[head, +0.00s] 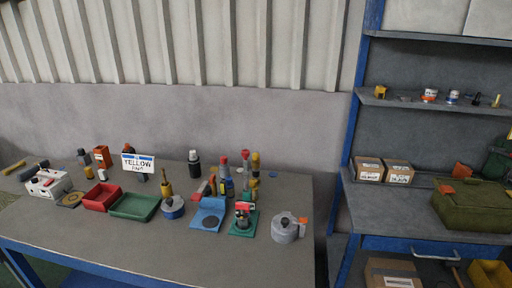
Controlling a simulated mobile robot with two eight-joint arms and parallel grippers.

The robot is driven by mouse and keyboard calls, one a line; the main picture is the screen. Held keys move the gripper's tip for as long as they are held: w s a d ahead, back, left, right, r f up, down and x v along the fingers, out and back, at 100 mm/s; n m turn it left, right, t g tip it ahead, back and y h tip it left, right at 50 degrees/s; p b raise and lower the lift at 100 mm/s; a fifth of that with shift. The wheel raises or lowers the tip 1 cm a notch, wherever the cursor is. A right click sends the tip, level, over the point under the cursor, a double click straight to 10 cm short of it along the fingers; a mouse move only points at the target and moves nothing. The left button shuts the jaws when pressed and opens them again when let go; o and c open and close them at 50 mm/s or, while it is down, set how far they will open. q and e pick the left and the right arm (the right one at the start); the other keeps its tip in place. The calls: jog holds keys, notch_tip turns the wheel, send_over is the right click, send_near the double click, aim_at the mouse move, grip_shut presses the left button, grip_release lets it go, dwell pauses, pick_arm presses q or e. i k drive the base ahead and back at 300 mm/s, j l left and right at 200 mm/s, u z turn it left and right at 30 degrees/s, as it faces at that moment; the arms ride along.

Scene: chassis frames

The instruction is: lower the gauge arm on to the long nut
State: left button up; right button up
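A small device with a green base (243,226), a dark body and red parts on top stands near the front right of the left table; it may be the gauge, but its arm is too small to make out. I cannot pick out the long nut at this size. To its right is a round grey canister (285,231) with an orange piece at its side. Neither of my grippers is in view.
A blue-framed shelf bench at right holds cartons (398,173) and a green case (478,207).

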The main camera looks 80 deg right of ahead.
aim_at(245, 153)
jog(key=k+l, duration=0.3)
jog(key=l, duration=0.15)
jog(key=k+l, duration=0.3)
jog(key=l, duration=0.15)
